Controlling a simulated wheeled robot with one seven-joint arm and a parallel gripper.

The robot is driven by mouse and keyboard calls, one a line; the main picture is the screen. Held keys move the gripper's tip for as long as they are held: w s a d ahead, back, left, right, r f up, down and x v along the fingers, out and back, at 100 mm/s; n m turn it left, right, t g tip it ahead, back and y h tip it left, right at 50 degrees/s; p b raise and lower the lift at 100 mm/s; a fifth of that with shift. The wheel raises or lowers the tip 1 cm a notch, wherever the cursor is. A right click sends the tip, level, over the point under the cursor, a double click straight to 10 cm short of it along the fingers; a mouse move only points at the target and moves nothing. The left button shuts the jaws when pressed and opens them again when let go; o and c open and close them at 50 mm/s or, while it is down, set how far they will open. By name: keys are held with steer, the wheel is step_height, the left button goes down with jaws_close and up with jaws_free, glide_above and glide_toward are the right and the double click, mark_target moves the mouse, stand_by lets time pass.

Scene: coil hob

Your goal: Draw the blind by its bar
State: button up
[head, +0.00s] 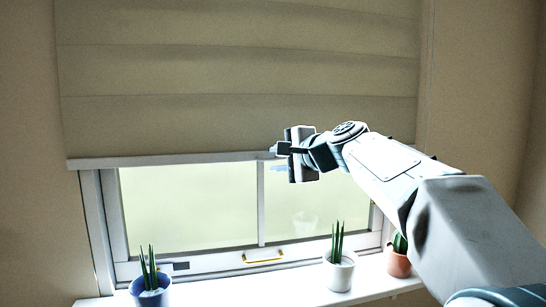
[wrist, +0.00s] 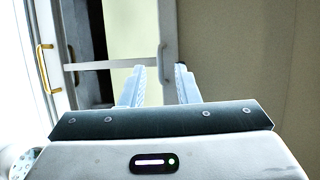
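The pale fabric blind (head: 240,75) hangs over the upper part of the window, with a light bar (head: 170,160) along its lower edge. In the wrist view the bar (wrist: 170,35) runs down the picture, with the blind (wrist: 240,60) on its right. My gripper (head: 279,149) is at the bar's height, right of the blind's middle, and hides part of it. In the wrist view the two fingers of my gripper (wrist: 160,85) are spread apart, with the bar lying between them in the picture. I cannot tell whether either finger touches it.
Below the blind, the window has a brass handle (head: 262,257) on its lower frame. On the sill (head: 210,301) stand a blue pot (head: 151,293), a white pot (head: 339,272) and a terracotta pot (head: 397,262) with plants.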

steer(key=shift+x, duration=1.05)
jaws_close()
step_height(320, 180, up, 20)
steer(key=p, duration=1.7)
steer(key=shift+r, duration=0.2)
jaws_free()
